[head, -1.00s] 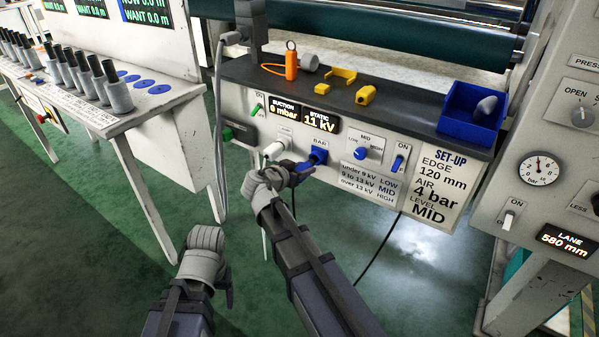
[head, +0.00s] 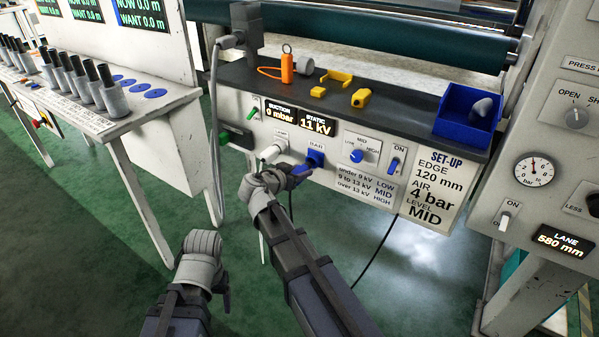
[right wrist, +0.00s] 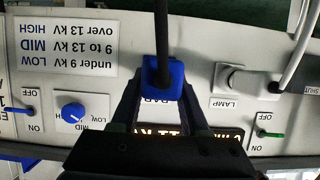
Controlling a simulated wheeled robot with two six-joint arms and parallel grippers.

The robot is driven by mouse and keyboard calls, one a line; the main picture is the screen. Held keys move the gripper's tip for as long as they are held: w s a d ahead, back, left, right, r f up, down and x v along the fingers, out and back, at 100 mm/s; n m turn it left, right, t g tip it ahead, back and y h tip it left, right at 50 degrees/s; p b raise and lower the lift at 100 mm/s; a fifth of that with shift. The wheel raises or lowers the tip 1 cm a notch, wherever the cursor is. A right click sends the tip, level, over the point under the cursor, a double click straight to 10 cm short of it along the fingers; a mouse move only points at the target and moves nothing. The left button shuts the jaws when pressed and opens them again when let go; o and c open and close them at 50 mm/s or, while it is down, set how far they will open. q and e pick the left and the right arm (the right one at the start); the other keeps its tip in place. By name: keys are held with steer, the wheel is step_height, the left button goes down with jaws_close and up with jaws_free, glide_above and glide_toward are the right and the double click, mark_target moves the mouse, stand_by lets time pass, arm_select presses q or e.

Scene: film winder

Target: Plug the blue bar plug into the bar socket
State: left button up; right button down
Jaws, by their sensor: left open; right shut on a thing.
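The blue bar plug (head: 316,159) is at the BAR position on the white panel, under the STATIC display. In the right wrist view the plug (right wrist: 163,78) sits between my right gripper's fingers, with its black cable running away from the panel. My right gripper (head: 300,172) is shut on the plug. The bar socket is hidden behind the plug, so I cannot tell how deeply the plug is seated. My left gripper (head: 222,280) is open and empty, low in front of the panel and well away from it.
A white lamp plug (head: 270,153) stands close left of the bar plug. The level knob (head: 357,156) and a blue ON switch (head: 394,165) are to its right. The shelf above holds an orange tool (head: 287,66), yellow parts (head: 361,98) and a blue bin (head: 468,112).

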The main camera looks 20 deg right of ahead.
steer(key=shift+w+d, duration=0.1)
steer(key=shift+w+d, duration=0.75)
steer(key=shift+d, duration=0.25)
steer(key=shift+w+d, duration=0.15)
steer(key=shift+d, duration=0.05)
stand_by(0.6)
steer(key=shift+c, duration=1.6)
jaws_free()
steer(key=p+v, duration=0.2)
steer(key=v, duration=0.4)
steer(key=shift+a+r+p, duration=0.15)
steer(key=shift+r+p, duration=0.1)
steer(key=shift+p, duration=0.1)
steer(key=shift+s+a+r, duration=0.15)
steer(key=shift+s+a, duration=0.3)
steer(key=shift+s, duration=0.05)
